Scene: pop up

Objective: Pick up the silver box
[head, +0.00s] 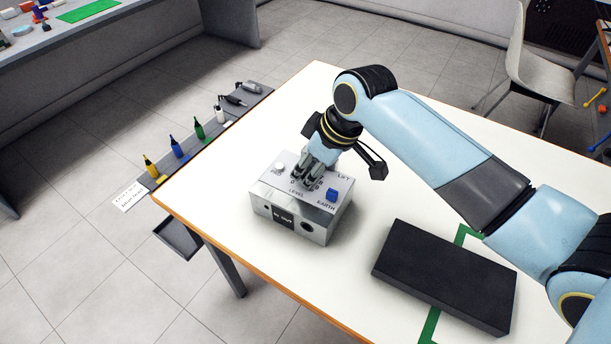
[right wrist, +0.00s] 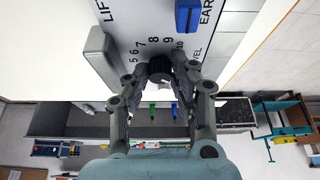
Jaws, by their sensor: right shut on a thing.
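The silver box (head: 299,209) stands on the white table, its top panel marked LIFT, LEVEL and EARTH. Its top (right wrist: 137,22) also fills the upper part of the right wrist view. On top are a blue switch (head: 332,195), a grey switch (head: 279,169) and a black dial (right wrist: 160,66) ringed by numbers. My right gripper (head: 308,181) reaches down onto the box top from the right. In the right wrist view its fingers (right wrist: 160,74) are closed around the black dial. The dial is mostly hidden by the fingers in the head view. My left gripper is in neither view.
A black flat block (head: 444,275) lies right of the box on the white table (head: 225,190), over green tape (head: 430,325). Several coloured bottles (head: 176,147) stand in a rack along the table's left edge. A white chair (head: 537,70) stands at the back right.

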